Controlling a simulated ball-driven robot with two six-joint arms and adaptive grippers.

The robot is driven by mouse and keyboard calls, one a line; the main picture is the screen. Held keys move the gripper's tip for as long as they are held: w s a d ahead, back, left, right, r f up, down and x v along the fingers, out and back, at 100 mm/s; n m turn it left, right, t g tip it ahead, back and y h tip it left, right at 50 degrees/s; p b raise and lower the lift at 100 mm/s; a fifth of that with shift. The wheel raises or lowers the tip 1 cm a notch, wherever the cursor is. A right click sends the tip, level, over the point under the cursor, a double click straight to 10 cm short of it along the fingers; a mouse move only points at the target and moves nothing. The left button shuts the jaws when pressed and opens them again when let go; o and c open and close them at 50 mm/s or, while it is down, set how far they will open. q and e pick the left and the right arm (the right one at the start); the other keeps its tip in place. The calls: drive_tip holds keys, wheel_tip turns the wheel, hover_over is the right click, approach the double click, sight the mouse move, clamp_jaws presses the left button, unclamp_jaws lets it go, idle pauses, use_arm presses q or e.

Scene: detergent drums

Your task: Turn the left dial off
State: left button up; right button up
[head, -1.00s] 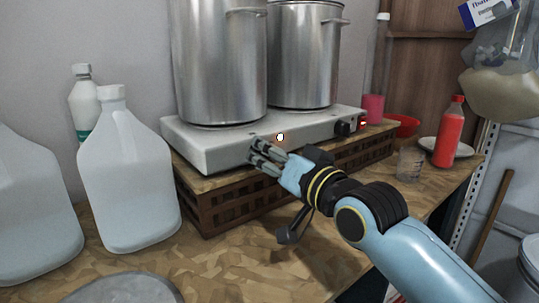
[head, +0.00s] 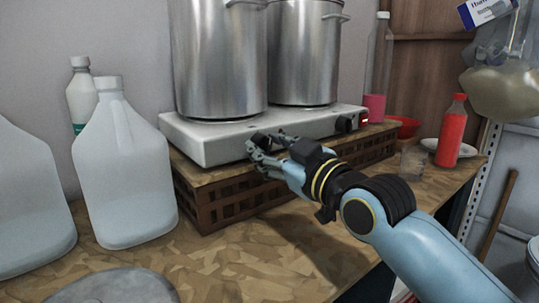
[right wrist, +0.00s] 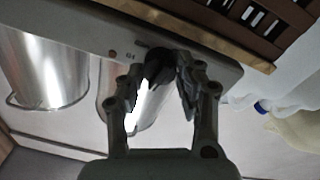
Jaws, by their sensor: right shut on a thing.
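A white two-burner hot plate (head: 205,146) sits on a brown slatted crate (head: 215,205). My right gripper (head: 258,147) is at its front, over the left dial. In the right wrist view, the right gripper (right wrist: 163,72) is shut on the dark left dial (right wrist: 157,70), a finger on either side. Its pointer is mostly hidden. A small dull indicator (right wrist: 112,53) and lettering show beside it. The right dial (head: 342,124) is black, with a red light (head: 363,121) beside it. My left gripper is not in view.
Two tall metal pots (head: 218,60) stand on the hot plate. Large translucent jugs (head: 122,180) stand on the left. A red bottle (head: 451,132), a clear cup (head: 412,162) and a red bowl (head: 405,127) are at the right. The front tabletop is mostly clear.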

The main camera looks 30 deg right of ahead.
drive_tip(key=shift+f+n+b, duration=0.1)
drive_tip(key=shift+n+b, duration=0.3)
drive_tip(key=shift+n, duration=0.6)
drive_tip(key=o, duration=1.2)
drive_tip(key=shift+c, duration=0.2)
drive_tip(key=shift+s, duration=0.4)
drive_tip(key=s+d, duration=0.1)
drive_tip(key=s, duration=1)
drive_tip(key=shift+d+f, duration=0.2)
drive_tip(key=shift+f, duration=0.1)
